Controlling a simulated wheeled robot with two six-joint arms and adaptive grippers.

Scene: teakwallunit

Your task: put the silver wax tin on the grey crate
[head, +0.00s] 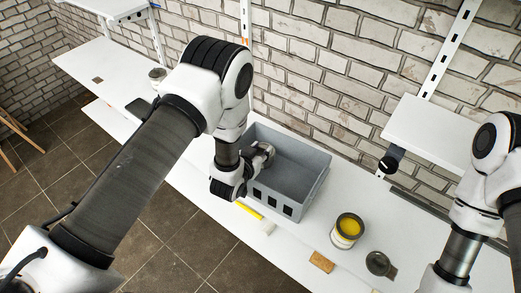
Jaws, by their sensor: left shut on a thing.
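The grey crate (318,186) is an open box on the white worktop by the brick wall. My left gripper (264,154) is over the crate's left part, shut on a small silvery thing. That thing looks like the silver wax tin, but the jaws and arm largely hide it, and I cannot tell whether it touches the crate. My right arm shows at the right edge; its gripper is out of view.
A tin with yellow contents (347,230), a dark round item (379,263) and a tan block (321,262) are right of the crate. A yellow-handled brush (256,217) lies before it. A greyish round container (157,74) stands far left. A white shelf (430,125) overhangs at right.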

